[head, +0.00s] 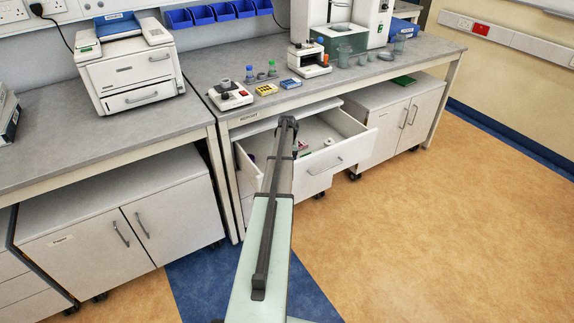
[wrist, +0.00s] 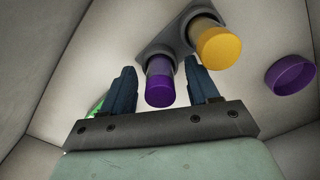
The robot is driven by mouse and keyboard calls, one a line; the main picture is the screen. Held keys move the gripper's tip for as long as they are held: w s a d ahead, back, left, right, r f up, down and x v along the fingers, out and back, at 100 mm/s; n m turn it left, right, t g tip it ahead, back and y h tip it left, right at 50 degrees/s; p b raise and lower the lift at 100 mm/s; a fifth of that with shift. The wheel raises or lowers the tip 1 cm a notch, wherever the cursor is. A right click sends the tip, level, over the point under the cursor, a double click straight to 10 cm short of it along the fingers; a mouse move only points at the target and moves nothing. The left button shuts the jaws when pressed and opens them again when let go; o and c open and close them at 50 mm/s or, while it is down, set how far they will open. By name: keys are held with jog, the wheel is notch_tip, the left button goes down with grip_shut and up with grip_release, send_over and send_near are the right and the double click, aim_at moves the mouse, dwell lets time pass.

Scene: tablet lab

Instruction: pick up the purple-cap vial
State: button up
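The purple-cap vial (wrist: 160,82) shows in the wrist view, cap towards the camera, in a grey holder (wrist: 165,40) inside the open drawer (head: 340,163). My gripper (wrist: 160,68) is open. Its two dark fingers stand on either side of the vial in the picture, with a visible gap on each side. I cannot tell whether the fingertips reach down past the cap. In the head view my arm covers the middle of the drawer, and the vial cannot be made out there.
A yellow-cap vial (wrist: 218,45) stands in the holder close beside the right finger. A loose purple cap (wrist: 290,75) lies farther right. Something green (wrist: 97,107) shows behind the left finger. The drawer walls surround the space; the bench (head: 240,113) is above.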

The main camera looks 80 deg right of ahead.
jog(key=c, duration=1.1)
jog(key=shift+o, duration=0.2)
jog(key=shift+r, duration=0.1)
